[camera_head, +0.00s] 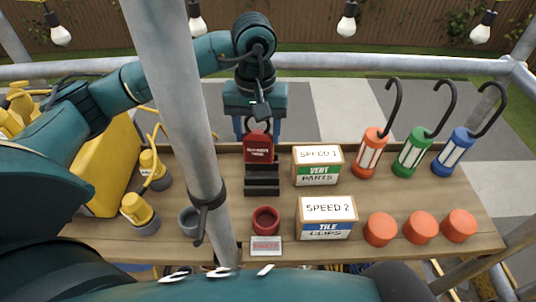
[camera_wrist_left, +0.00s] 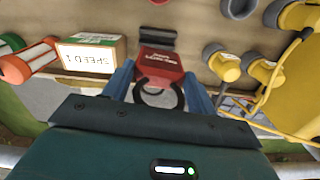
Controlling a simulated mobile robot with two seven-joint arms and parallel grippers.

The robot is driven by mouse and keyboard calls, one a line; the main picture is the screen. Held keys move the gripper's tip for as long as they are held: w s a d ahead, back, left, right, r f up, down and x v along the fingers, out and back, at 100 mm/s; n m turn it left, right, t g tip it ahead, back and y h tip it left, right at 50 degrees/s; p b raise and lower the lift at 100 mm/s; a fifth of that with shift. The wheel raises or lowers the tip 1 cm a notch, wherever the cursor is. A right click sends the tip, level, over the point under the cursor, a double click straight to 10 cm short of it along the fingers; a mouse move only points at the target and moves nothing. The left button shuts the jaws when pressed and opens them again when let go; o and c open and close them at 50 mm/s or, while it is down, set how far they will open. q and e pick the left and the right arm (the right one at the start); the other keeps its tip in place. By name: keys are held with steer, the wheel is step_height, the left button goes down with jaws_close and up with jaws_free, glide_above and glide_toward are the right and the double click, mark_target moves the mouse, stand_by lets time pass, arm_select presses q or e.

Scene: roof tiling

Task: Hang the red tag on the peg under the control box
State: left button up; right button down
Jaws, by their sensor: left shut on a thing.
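The red tag (camera_head: 258,147) has white lettering and is held upright by my left gripper (camera_head: 258,130), just above a black stepped stand (camera_head: 262,180) at the table's back edge. In the left wrist view, the blue fingers of the left gripper (camera_wrist_left: 159,88) are on either side of the red tag (camera_wrist_left: 160,64), around its dark ring-shaped loop (camera_wrist_left: 158,97). I cannot make out a control box or a peg for certain in either view. My right gripper is not in view.
Two labelled cartons (camera_head: 318,166) (camera_head: 327,218) stand right of the stand. A red bowl (camera_head: 265,220) is in front. A grey pole (camera_head: 185,100) crosses the view, with yellow equipment (camera_head: 95,165) at left.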

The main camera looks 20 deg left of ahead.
mark_target(260, 160)
arm_select(q)
steer(key=shift+w+f+n, duration=0.2)
steer(key=shift+f+n, duration=0.2)
steer(key=shift+f, duration=0.35)
steer(key=shift+d, duration=0.1)
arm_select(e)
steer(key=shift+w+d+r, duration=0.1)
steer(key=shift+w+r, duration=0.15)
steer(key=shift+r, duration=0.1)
arm_select(q)
steer(key=shift+f, duration=0.45)
step_height(260, 160, down, 4)
steer(key=shift+f+p, duration=0.2)
steer(key=shift+p, duration=0.25)
step_height(260, 160, down, 4)
steer(key=shift+f, duration=0.25)
steer(key=o, duration=1.1)
steer(key=shift+c, duration=0.2)
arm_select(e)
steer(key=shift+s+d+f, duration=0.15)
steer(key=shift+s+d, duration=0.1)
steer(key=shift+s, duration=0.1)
